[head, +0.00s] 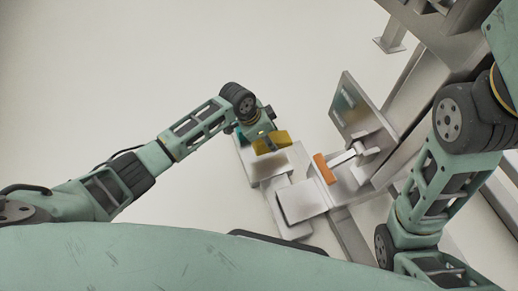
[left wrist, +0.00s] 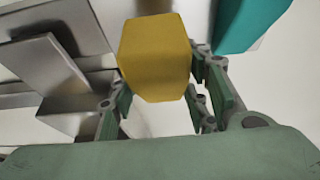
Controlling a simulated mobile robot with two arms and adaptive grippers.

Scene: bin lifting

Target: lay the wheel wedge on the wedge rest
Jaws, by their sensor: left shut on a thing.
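The wheel wedge (head: 272,143) is a yellow block. My left gripper (head: 263,131) is shut on it, near the far end of a grey metal structure. In the left wrist view the wedge (left wrist: 155,57) sits between the green finger pads of the gripper (left wrist: 163,92), with pale floor below it. A teal block (head: 240,139) is just left of the wedge in the head view; it also shows in the left wrist view (left wrist: 248,22). I cannot tell for sure which part is the wedge rest. My right gripper is out of view.
Grey metal plates (head: 303,200) lie along the structure in front of the wedge. An orange bar (head: 324,168) on a metal link and an upright metal panel (head: 352,104) stand to the right. The pale floor at the upper left is clear.

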